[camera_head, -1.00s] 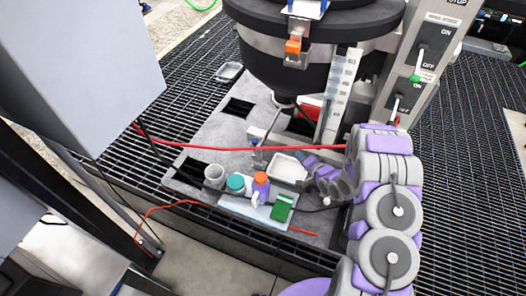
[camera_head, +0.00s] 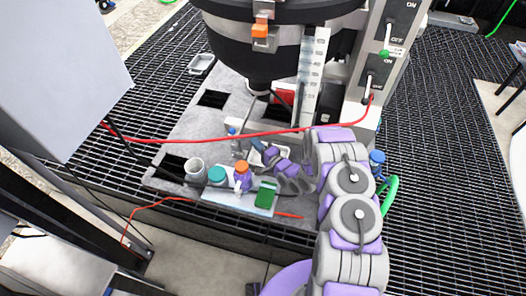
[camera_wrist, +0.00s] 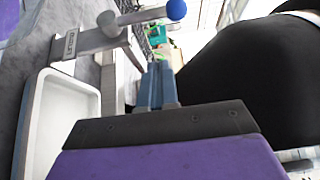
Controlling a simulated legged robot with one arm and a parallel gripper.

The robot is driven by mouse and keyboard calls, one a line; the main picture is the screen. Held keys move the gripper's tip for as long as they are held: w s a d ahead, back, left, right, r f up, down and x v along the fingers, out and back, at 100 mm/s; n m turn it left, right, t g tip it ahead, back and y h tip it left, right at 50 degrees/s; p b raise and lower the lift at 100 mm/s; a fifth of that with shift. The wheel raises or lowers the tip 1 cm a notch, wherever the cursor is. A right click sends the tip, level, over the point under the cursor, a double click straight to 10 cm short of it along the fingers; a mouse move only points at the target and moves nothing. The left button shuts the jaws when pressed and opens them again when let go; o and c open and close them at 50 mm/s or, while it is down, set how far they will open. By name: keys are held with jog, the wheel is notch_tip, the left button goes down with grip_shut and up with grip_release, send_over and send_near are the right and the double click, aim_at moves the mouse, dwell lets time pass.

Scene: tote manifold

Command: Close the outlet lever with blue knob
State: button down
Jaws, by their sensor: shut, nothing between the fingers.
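The blue knob (camera_wrist: 176,9) sits on the end of a flat metal outlet lever (camera_wrist: 145,15) at the top of the wrist view. The lever joins a metal fitting (camera_wrist: 85,40) at its left. In the head view the blue knob (camera_head: 233,131) is small, below the dark vessel. My gripper (camera_wrist: 158,68) is shut and empty, its two blue-grey fingers together just below the lever and knob, with a visible gap in the picture. In the head view my gripper (camera_head: 257,146) is just right of the lever, over the white tray.
The white tray (camera_wrist: 35,130) lies at the left in the wrist view. The dark vessel (camera_head: 270,55) hangs close above. A red hose (camera_head: 215,139) crosses behind my gripper.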

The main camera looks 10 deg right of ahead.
aim_at(233, 138)
jog(key=w+a+b, duration=0.1)
jog(key=w+a, duration=0.2)
jog(key=a, duration=0.3)
jog(key=shift+d, duration=0.1)
jog(key=shift+a, duration=0.2)
